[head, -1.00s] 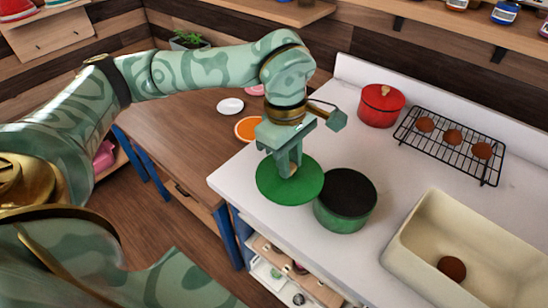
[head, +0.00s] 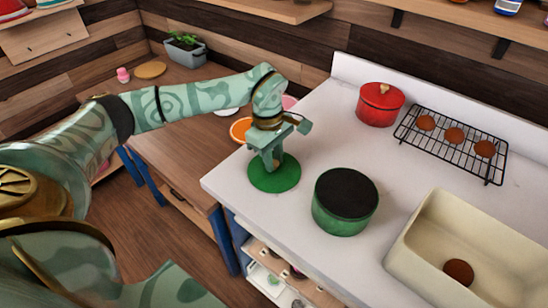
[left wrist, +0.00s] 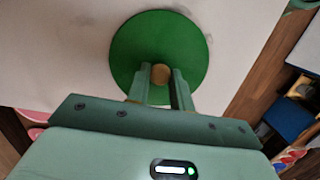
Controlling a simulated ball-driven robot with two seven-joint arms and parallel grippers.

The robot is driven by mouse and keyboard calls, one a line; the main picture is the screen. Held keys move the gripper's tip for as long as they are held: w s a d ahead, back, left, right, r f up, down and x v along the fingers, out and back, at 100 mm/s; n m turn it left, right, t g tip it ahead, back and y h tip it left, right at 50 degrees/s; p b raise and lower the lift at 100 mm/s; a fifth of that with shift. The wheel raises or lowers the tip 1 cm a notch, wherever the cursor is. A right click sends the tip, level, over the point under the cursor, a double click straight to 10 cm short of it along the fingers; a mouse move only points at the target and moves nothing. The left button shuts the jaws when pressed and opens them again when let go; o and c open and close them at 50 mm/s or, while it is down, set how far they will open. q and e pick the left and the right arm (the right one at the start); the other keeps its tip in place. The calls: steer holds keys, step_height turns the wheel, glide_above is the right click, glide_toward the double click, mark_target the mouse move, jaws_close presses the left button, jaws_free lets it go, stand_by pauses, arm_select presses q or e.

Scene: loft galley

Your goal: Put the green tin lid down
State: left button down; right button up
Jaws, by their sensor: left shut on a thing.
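The green tin lid (head: 274,178) is a flat green disc with a small tan knob. It is level at the left end of the white counter, on or just above the surface; I cannot tell which. My left gripper (head: 274,163) is above it, pointing down, shut on the knob. The left wrist view shows the knob (left wrist: 160,73) between the fingers, with the lid (left wrist: 150,45) beyond. The green tin (head: 345,218) stands on the counter to the right of the lid, apart from it, its top dark. My right gripper is not in view.
A red pot (head: 380,105) and a black rack (head: 460,168) with several brown round things stand at the back of the counter (head: 300,225). A cream basin (head: 410,235) is at right. An orange disc (head: 240,130) lies on the wooden table at left.

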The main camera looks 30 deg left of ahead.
arm_select(q)
steer(key=c, duration=1.2)
jaws_free()
steer(key=shift+c, duration=0.2)
step_height(320, 180, up, 12)
steer(key=a+p, duration=0.1)
steer(key=p, duration=0.1)
steer(key=shift+a, duration=0.2)
